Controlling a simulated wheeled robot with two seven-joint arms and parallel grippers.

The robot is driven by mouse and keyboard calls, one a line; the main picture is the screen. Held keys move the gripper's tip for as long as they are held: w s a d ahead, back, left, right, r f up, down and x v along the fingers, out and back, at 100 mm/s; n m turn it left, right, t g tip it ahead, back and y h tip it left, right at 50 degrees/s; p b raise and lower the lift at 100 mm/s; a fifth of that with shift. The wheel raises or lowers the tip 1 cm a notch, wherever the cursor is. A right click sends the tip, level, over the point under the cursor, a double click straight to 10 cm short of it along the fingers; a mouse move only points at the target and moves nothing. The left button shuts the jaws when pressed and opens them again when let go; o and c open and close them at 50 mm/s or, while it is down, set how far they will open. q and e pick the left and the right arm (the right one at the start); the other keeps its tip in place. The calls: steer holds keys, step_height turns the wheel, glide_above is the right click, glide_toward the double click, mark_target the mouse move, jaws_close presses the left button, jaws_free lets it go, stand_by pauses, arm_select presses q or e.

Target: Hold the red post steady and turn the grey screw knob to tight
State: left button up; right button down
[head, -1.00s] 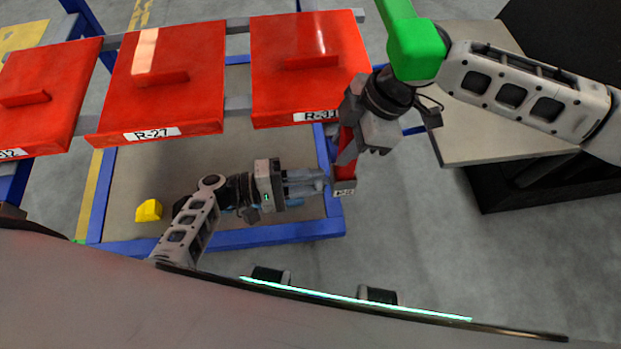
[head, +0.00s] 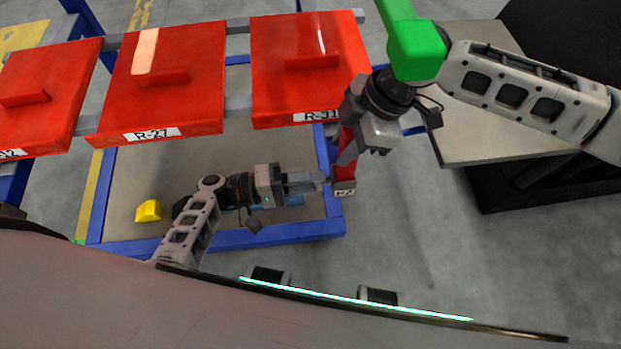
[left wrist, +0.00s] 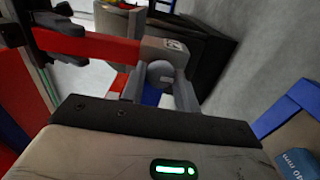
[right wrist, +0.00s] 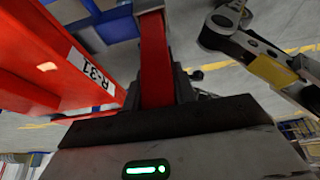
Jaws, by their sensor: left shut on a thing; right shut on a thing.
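The red post (head: 348,172) ends in a grey tip with a small white label, right of the frame's corner in the head view. My right gripper (head: 352,150) is shut on the post from above. The post runs up between its fingers in the right wrist view (right wrist: 155,65). My left gripper (head: 324,183) points right and its fingertips meet the post's grey end. In the left wrist view, the round grey screw knob (left wrist: 160,73) sits between my left fingers, below the post's grey end block. The knob is hidden in the head view, and its tightness cannot be told.
Red panels, one marked R-31 (head: 312,75) and one R-27 (head: 165,80), lie above on a rack. A blue frame (head: 270,236) runs beneath my left arm. A yellow block (head: 148,211) lies at left. A grey table (head: 480,130) stands at right.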

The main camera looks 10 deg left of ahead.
arm_select(q)
steer(key=o, duration=0.9)
steer(key=shift+o, duration=0.2)
steer(key=v, duration=1.2)
steer(key=shift+a, duration=0.1)
arm_select(e)
steer(key=c, duration=1)
jaws_free()
steer(key=shift+c, duration=0.2)
